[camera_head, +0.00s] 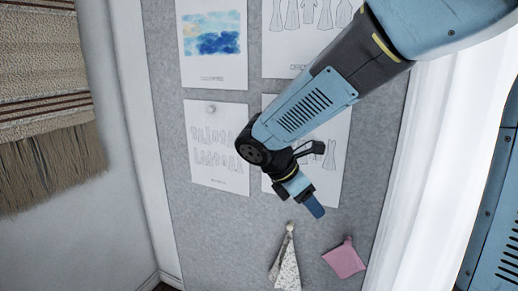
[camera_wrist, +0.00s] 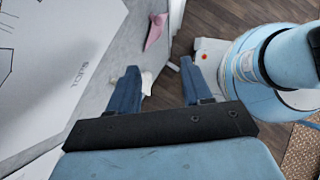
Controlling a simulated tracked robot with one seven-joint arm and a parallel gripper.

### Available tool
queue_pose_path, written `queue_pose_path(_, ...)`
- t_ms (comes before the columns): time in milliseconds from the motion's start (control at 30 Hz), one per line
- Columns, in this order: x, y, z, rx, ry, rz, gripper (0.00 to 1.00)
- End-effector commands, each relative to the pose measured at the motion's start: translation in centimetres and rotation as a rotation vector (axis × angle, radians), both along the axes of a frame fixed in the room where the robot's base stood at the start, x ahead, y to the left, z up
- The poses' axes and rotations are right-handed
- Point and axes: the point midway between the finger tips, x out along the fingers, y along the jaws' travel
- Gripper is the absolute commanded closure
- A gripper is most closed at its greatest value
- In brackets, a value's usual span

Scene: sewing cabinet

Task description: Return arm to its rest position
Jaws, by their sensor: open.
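My gripper (camera_head: 314,208) hangs in front of the grey pinboard in the head view, at the end of my blue arm, which reaches in from the upper right. In the wrist view my gripper (camera_wrist: 160,82) shows two blue fingers spread apart with nothing between them. Its fingertips point toward the floor area and are apart from the hanging cloths.
The grey pinboard (camera_head: 165,110) carries several paper sheets, a hanging patterned cloth (camera_head: 287,262) and a pink cloth (camera_head: 344,259). The pink cloth also shows in the wrist view (camera_wrist: 155,32). A woven fringed hanging (camera_head: 45,110) is at left, a white curtain (camera_head: 430,150) at right. Wooden floor (camera_wrist: 225,18) lies below.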

Motion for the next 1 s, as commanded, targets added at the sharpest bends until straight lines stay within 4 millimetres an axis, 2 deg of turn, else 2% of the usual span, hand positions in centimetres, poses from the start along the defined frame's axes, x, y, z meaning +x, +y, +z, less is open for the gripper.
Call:
queue_pose_path(33, -0.6, -1.2, 0.7, 0.049, -0.044, -0.081, 0.51)
queue_pose_path(100, -1.4, -2.5, 1.4, 0.119, -0.103, -0.194, 0.51)
queue_pose_path(400, -5.0, -6.9, 3.9, 0.403, -0.35, -0.687, 0.51)
queue_pose_path(700, -8.6, -9.9, 6.2, 0.694, -0.586, -1.182, 0.51)
queue_pose_path(1000, -11.4, -11.4, 8.0, 0.945, -0.756, -1.578, 0.51)
